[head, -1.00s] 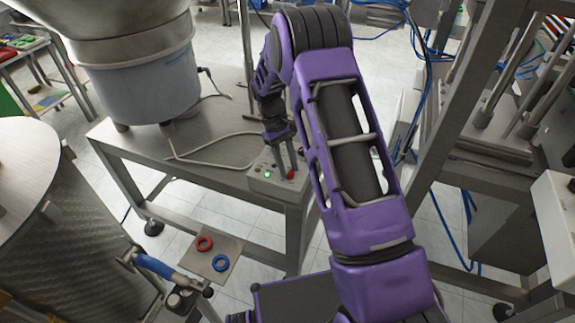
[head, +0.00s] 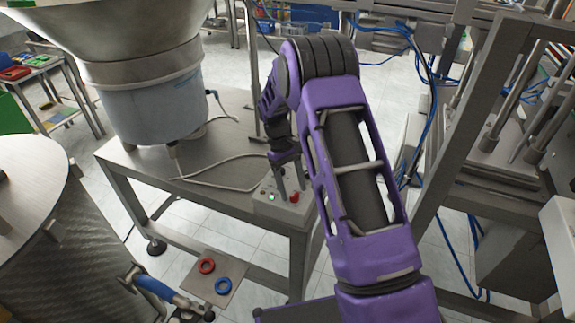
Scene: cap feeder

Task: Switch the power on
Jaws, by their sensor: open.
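The power control box (head: 282,208) is a small grey box at the front right corner of the metal table. On its top I see a lit green button or lamp (head: 270,197) and a red knob or button (head: 294,197). My gripper (head: 286,192) points down over the box, its two fingers apart, close above the top between the green and the red. I cannot tell whether a fingertip touches the box. My fingers may hide other controls on its top.
A large feeder bowl (head: 150,100) stands on the metal table (head: 190,185), with a cable running to the box. A metal frame (head: 480,120) rises at the right. A plate (head: 215,275) with a red ring and a blue ring is in front. A round drum (head: 45,230) stands at the left.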

